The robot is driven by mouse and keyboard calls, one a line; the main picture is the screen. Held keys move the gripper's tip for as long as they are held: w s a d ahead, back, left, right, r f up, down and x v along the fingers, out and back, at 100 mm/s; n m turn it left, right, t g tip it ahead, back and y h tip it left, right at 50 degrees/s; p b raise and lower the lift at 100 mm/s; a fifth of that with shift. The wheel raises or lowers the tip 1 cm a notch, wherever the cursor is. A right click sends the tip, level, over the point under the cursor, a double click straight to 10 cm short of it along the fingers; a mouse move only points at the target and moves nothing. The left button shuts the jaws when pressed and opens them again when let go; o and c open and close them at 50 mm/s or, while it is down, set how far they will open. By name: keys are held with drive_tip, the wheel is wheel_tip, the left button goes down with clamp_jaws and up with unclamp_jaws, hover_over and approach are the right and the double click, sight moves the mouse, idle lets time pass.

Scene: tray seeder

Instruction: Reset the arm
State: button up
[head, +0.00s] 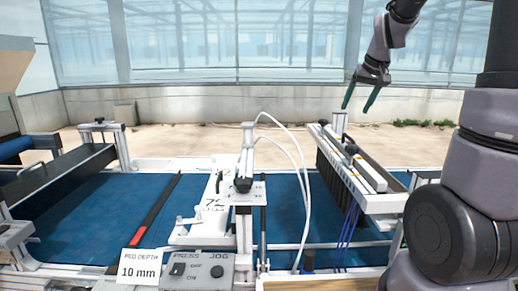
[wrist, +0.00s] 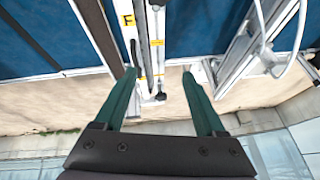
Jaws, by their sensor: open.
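My gripper (head: 360,97) hangs at the upper right in the head view, above the right part of the tray seeder, with its fingers pointing down. It is open and empty. In the wrist view my gripper (wrist: 162,88) shows two green fingers spread apart, with parts of the machine beyond them.
The seeder's blue belt (head: 90,215) runs across the front. A white seeding head (head: 365,180) with dark bristles stands below my gripper. A central white post (head: 245,195) carries looping hoses. A "BED DEPTH 10 mm" sign (head: 140,267) and a PRESS/JOG control box (head: 198,270) stand at the front.

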drive_tip(key=s+a+r+m, duration=0.1)
drive_tip(key=s+a, duration=0.1)
drive_tip(key=s, duration=0.6)
drive_tip(key=s+a+r+t, duration=0.1)
drive_tip(key=s+a+r, duration=0.1)
drive_tip(key=s, duration=0.5)
drive_tip(key=s+a+r+m+y, duration=0.1)
drive_tip(key=s+a+r, duration=0.1)
drive_tip(key=s, duration=0.6)
drive_tip(key=shift+s+a+r+m+t, duration=0.25)
drive_tip(key=shift+s+a+m+t, duration=0.05)
drive_tip(key=shift+s+t, duration=0.1)
drive_tip(key=shift+w, duration=0.1)
